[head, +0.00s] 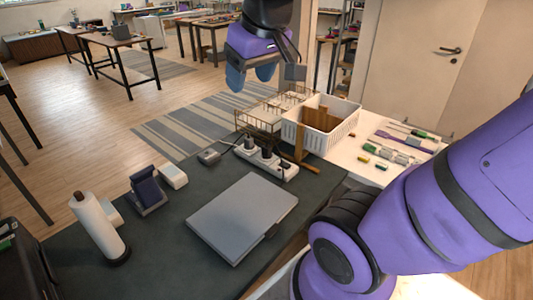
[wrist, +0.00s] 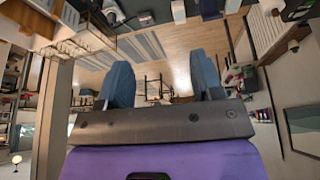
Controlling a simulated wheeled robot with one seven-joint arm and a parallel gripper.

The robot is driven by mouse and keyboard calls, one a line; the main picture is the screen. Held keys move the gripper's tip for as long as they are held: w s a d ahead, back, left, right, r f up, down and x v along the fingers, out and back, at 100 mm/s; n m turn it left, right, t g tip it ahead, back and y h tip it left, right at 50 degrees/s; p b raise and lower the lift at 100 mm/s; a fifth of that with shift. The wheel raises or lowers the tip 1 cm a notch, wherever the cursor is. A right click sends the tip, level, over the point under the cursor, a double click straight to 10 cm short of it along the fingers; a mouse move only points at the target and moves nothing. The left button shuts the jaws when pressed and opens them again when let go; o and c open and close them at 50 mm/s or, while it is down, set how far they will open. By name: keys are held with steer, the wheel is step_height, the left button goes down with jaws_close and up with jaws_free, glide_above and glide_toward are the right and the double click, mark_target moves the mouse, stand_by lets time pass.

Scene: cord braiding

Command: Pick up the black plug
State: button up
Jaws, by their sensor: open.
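A white power strip (head: 287,174) lies on the dark mat, behind the grey laptop-like slab. Small dark plugs sit upright on it, one near its middle (head: 267,154) and one near its far left end (head: 249,142). They are too small to tell for certain which is the black plug. My gripper (head: 252,77) is high above and behind the strip, well apart from it. Its two blue fingers are spread and empty. In the wrist view the fingers (wrist: 163,78) also stand apart with nothing between them. I cannot make out a plug clearly in the wrist view.
A closed grey slab (head: 240,215) lies in front of the strip. A white basket (head: 340,130) and a wire rack (head: 258,118) stand behind it. A paper roll (head: 98,225) and a dark blue stand (head: 148,192) are at left. The mat between them is clear.

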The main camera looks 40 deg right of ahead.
steer(key=w+d+f+g, duration=0.1)
steer(key=w+d+f, duration=0.15)
steer(key=w, duration=0.35)
steer(key=w+d+f, duration=0.2)
steer(key=w+d, duration=0.1)
steer(key=w, duration=0.3)
steer(key=n+g, duration=0.1)
steer(key=g, duration=0.1)
glide_above(267, 147)
steer(key=f, duration=3.1)
steer(key=shift+s+a, duration=0.1)
steer(key=shift+s, duration=0.3)
steer(key=shift+f, duration=0.4)
steer(key=f, duration=0.3)
steer(key=w+f, duration=0.1)
steer(key=f, duration=0.6)
steer(key=shift+w+d+f, duration=0.2)
steer(key=shift+w+f, duration=0.05)
steer(key=shift+f, duration=0.1)
steer(key=shift+c, duration=0.2)
jaws_close()
